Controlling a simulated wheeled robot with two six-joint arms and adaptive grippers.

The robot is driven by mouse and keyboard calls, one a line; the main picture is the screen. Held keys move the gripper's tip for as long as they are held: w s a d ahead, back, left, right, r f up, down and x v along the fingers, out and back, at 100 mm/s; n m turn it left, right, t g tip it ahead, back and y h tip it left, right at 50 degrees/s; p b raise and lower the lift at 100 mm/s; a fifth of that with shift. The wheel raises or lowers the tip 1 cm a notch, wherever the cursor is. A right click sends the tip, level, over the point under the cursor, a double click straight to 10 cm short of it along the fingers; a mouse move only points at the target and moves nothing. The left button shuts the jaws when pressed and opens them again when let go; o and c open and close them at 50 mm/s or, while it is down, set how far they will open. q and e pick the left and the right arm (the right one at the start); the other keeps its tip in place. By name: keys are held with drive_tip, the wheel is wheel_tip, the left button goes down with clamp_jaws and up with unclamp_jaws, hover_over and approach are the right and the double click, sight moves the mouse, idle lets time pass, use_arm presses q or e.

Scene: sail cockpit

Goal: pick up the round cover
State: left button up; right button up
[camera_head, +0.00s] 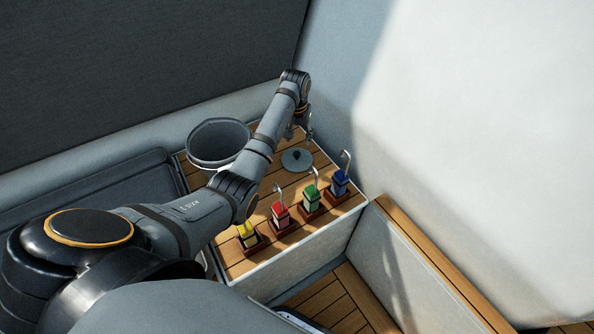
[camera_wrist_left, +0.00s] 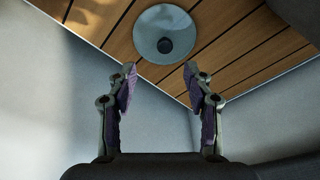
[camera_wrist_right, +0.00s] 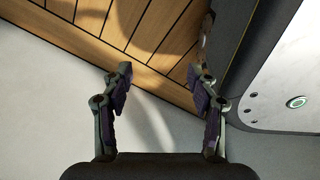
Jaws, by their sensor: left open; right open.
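The round cover (camera_head: 297,160) is a flat grey-green disc with a dark knob in its middle. It lies on the slatted wooden top near the back, right of the grey bucket. In the left wrist view the cover (camera_wrist_left: 165,34) shows whole, beyond the fingertips. My left gripper (camera_head: 301,125) is above and behind the cover in the head view, apart from it. In its wrist view the left gripper (camera_wrist_left: 160,75) is open with nothing between its fingers. My right gripper (camera_wrist_right: 160,75) is open and empty in its own wrist view; the head view does not show it.
A grey bucket (camera_head: 218,143) stands left of the cover. In front are yellow (camera_head: 247,234), red (camera_head: 280,214), green (camera_head: 311,195) and blue (camera_head: 340,182) blocks with metal hooks on dark bases. Pale walls rise behind and to the right. A wooden ledge (camera_head: 440,262) runs at right.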

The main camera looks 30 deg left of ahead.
use_arm(q)
drive_tip(key=b, duration=0.1)
hover_over(297, 153)
drive_tip(key=s+d, duration=0.1)
wheel_tip(297, 153, down, 5)
drive_tip(key=shift+s+f, duration=0.1)
drive_tip(key=shift+s, duration=0.05)
drive_tip(key=shift+f, duration=0.35)
drive_tip(key=f, duration=0.1)
drive_tip(key=f+b, duration=0.1)
drive_tip(key=f, duration=0.1)
drive_tip(key=w+a+f+b, duration=0.1)
drive_tip(key=shift+f, duration=0.15)
use_arm(e)
drive_tip(key=w, duration=0.5)
drive_tip(key=shift+w+a+r, duration=0.1)
drive_tip(key=shift+w, duration=0.15)
use_arm(q)
clamp_jaws()
